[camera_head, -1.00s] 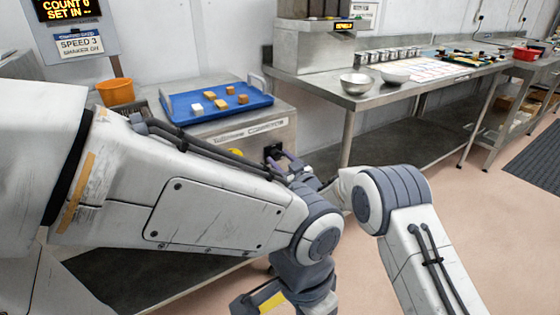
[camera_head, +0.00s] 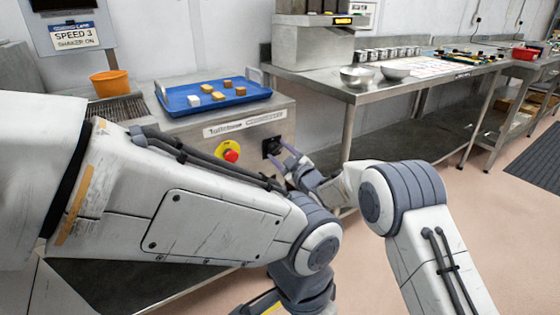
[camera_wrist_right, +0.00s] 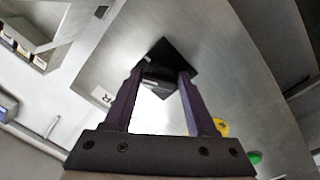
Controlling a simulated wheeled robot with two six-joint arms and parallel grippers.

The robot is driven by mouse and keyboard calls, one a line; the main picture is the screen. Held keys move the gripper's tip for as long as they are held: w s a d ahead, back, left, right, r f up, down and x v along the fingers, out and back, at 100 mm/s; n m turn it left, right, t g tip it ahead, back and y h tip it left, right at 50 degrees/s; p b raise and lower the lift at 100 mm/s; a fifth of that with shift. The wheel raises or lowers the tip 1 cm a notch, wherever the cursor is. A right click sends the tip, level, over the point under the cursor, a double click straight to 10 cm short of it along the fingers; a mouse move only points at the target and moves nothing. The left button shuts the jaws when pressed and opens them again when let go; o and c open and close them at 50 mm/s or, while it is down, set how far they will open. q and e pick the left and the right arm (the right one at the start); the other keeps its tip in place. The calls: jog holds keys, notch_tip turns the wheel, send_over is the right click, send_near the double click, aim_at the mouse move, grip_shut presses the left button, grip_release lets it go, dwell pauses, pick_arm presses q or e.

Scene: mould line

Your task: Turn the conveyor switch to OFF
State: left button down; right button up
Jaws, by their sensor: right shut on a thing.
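The conveyor switch (camera_head: 269,146) is a black knob on a dark square plate, on the front of the steel conveyor housing. My right gripper (camera_head: 279,153) reaches it from the lower right. In the right wrist view, the two purple fingers of my right gripper (camera_wrist_right: 160,76) are shut on the black switch knob (camera_wrist_right: 159,84), one on each side. The dark plate (camera_wrist_right: 178,54) shows behind it. The knob's OFF marking and exact angle cannot be read. My left arm crosses the lower left of the head view; its gripper is not clearly in view.
A red stop button (camera_head: 231,156) on a yellow plate sits left of the switch. A blue tray (camera_head: 180,108) with several small blocks rests on top of the housing. An orange bucket (camera_head: 110,84) stands at left. A steel table (camera_head: 345,94) with bowls stands at right.

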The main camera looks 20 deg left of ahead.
jog(key=n+b, duration=0.3)
jog(key=f+n+b, duration=0.1)
jog(key=n+b, duration=0.5)
jog(key=shift+s+a+f+n+y, duration=0.2)
jog(key=shift+f+n+y, duration=0.1)
jog(key=shift+w+d+r+n+g+b, duration=0.1)
jog(key=shift+n+g+b, duration=0.05)
jog(key=shift+n+b, duration=0.7)
jog(key=shift+r+n+g+b, duration=0.1)
jog(key=shift+n+g+b, duration=0.05)
jog(key=shift+n+b, duration=0.7)
jog(key=o, duration=1.2)
jog(key=shift+r, duration=0.2)
jog(key=shift+w+r, duration=0.1)
jog(key=shift+r, duration=0.15)
jog(key=shift+d, duration=0.15)
jog(key=p+v, duration=0.1)
jog(key=v, duration=0.9)
jog(key=shift+f, duration=0.2)
